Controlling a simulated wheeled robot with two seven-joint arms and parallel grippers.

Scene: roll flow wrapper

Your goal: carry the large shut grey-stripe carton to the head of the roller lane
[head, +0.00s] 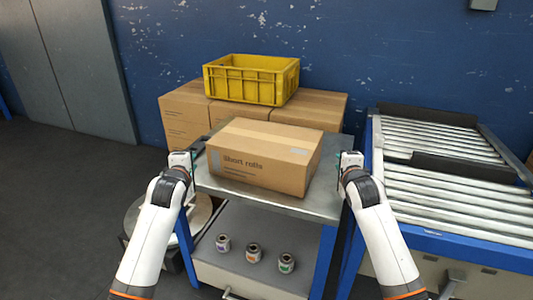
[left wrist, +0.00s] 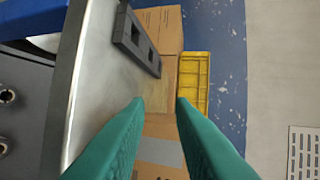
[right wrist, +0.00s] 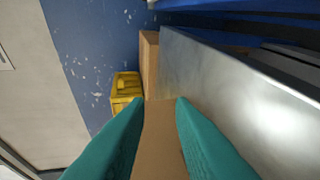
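The large carton (head: 263,158) is brown and shut, with printing and a grey patch on its front and a light label on top. It lies flat on the steel top of a cart (head: 232,193). My left gripper (head: 194,160) is open beside its left end, with a small gap. My right gripper (head: 341,164) is open beside its right end, also apart. The carton shows beyond the fingers in the left wrist view (left wrist: 158,150) and right wrist view (right wrist: 158,140). The roller lane (head: 450,195) is at the right, with bare metal rollers.
Brown cartons (head: 185,112) stand behind the cart, with a yellow crate (head: 250,80) on top. Several small cans (head: 253,252) sit on the cart's lower shelf. A dark bracket (left wrist: 137,40) lies near the cart's left edge. A black divider (head: 468,168) crosses the rollers.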

